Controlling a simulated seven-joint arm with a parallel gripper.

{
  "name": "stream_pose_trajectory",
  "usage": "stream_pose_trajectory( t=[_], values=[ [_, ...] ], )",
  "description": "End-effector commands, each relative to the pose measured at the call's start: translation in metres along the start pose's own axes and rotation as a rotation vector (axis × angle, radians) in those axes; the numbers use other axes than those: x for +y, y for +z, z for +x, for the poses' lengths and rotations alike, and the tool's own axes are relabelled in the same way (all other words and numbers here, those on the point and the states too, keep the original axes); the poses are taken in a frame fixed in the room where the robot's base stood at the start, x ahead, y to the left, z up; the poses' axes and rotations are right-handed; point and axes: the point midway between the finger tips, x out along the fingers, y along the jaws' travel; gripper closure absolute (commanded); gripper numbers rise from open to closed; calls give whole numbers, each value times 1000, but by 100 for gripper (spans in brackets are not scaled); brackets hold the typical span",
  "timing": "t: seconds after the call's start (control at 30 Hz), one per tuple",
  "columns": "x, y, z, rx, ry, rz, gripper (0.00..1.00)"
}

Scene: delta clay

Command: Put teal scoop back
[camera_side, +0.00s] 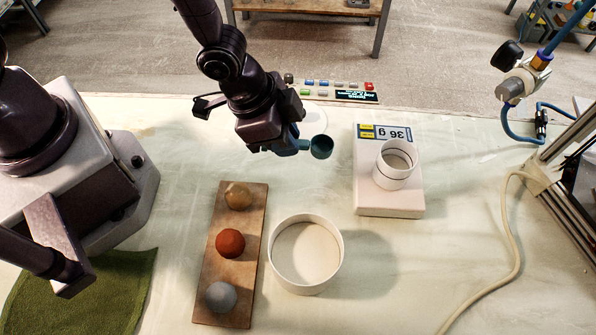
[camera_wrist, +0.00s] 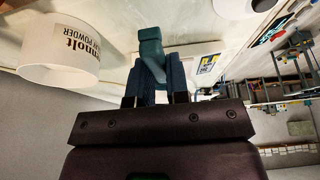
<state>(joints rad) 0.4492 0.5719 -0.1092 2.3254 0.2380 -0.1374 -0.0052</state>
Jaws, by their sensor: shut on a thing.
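The teal scoop (camera_side: 321,147) is held in the air above the table, its round cup to the right of my gripper (camera_side: 291,146). My gripper is shut on its handle. In the wrist view the teal scoop (camera_wrist: 151,48) sticks out between the fingers of my gripper (camera_wrist: 155,85). A wide white tub (camera_side: 273,262) stands on the table, nearer the camera than the scoop. A white tub with dark lettering ending in POWDER (camera_wrist: 62,58) shows at the left of the wrist view. The scoop's cup is too dark to tell what it holds.
A white scale (camera_side: 388,207) reading 36 g bears a small white cup (camera_side: 395,165). A wooden board (camera_side: 238,285) holds a tan, a red and a grey ball. A hose (camera_side: 515,240) crosses the right side.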

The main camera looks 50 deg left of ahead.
Motion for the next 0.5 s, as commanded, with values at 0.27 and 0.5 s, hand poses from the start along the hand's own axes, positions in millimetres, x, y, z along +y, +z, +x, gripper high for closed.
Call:
stream_pose_trajectory(
  t=[0.27,0.5],
  values=[
    [1,11,28,29,10,19,100],
    [1,19,49,31,9,17,100]
  ],
)
